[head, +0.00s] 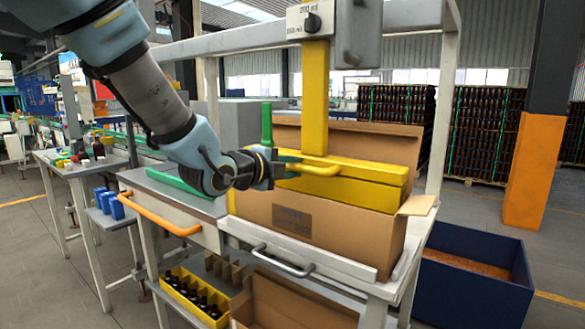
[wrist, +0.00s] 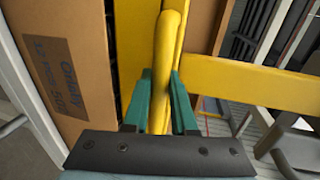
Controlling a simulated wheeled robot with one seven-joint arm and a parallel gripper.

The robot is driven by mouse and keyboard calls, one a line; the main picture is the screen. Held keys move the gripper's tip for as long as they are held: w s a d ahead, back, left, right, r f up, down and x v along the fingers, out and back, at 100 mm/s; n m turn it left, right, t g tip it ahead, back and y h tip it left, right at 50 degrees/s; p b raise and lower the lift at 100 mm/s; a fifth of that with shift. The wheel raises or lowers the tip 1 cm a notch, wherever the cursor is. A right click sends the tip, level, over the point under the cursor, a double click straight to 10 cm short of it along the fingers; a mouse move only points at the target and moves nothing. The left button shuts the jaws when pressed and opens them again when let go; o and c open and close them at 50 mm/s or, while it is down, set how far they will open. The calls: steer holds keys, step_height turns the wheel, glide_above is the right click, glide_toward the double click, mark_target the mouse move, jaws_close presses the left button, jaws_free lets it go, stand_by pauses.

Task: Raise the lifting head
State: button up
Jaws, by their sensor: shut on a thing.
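The yellow lifting head (head: 345,186) hangs from a yellow column (head: 315,95) and sits low, inside the open top of a cardboard box (head: 300,225). A yellow bar handle (head: 318,169) sticks out from its front. My gripper (head: 285,168) comes in from the left, with its green fingers at the handle. In the wrist view the green fingers (wrist: 160,105) stand on both sides of the yellow handle (wrist: 166,60), shut on it. The far side of the head and the inside of the box are mostly hidden.
A grey frame surrounds the station, with a knob plate (head: 310,20) at the top. A drawer with an orange handle (head: 158,214) is at left. Yellow crate (head: 190,298) with bottles is on the lower shelf. Blue bin (head: 475,280) stands right.

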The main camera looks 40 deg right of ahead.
jaws_close()
steer(key=shift+f, duration=0.1)
stand_by(0.7)
